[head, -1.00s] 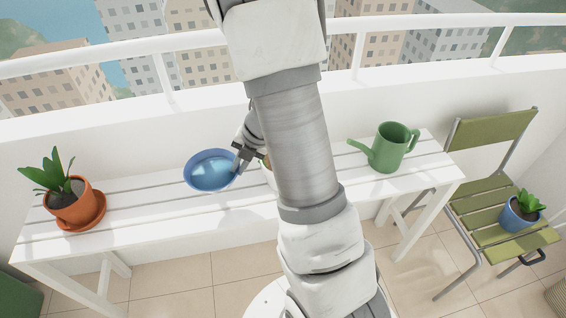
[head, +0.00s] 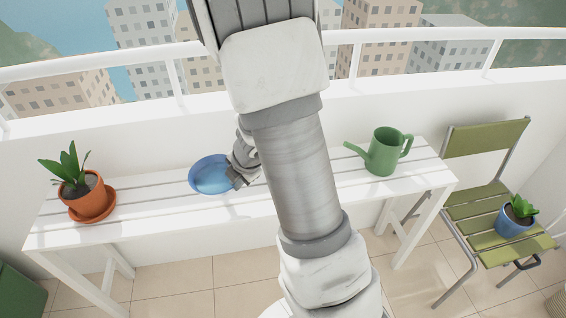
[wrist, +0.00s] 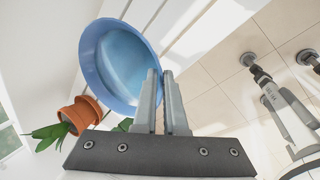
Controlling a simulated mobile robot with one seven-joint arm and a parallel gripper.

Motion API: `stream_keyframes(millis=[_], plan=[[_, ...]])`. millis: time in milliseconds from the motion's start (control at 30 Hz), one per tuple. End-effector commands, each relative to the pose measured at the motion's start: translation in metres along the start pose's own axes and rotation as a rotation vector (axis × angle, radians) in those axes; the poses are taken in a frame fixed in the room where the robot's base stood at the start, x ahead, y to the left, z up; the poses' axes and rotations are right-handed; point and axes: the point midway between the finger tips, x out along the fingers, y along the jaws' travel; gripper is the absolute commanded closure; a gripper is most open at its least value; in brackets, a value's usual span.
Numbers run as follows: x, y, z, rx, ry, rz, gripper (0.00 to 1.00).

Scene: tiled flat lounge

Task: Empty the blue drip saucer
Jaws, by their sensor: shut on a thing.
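The blue drip saucer (head: 208,175) is over the white slatted bench, left of my arm in the head view. It looks tilted, and I cannot tell whether it touches the bench. In the wrist view the saucer (wrist: 112,62) fills the upper left, its inside showing smooth blue with a paler patch; I cannot tell how much water it holds. My gripper (head: 237,182) is at the saucer's right side. In the wrist view its fingers (wrist: 159,74) are shut on the saucer's near rim, which they partly hide.
The white bench (head: 140,212) carries a terracotta-potted plant (head: 76,192) on a saucer at left and a green watering can (head: 383,152) at right. A folding chair (head: 480,205) with a blue-potted plant (head: 515,216) stands at right. A white railing and wall run behind.

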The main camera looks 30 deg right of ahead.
Motion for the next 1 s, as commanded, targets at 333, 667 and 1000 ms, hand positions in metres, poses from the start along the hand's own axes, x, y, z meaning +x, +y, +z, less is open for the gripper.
stream_keyframes(millis=[333,667,1000], plan=[[0.002,0.005,-0.006,0.456,-0.209,0.003,1.00],[0.002,0.000,-0.012,0.894,-0.407,-0.002,1.00],[0.001,-0.006,-0.028,1.313,-0.594,-0.011,1.00]])
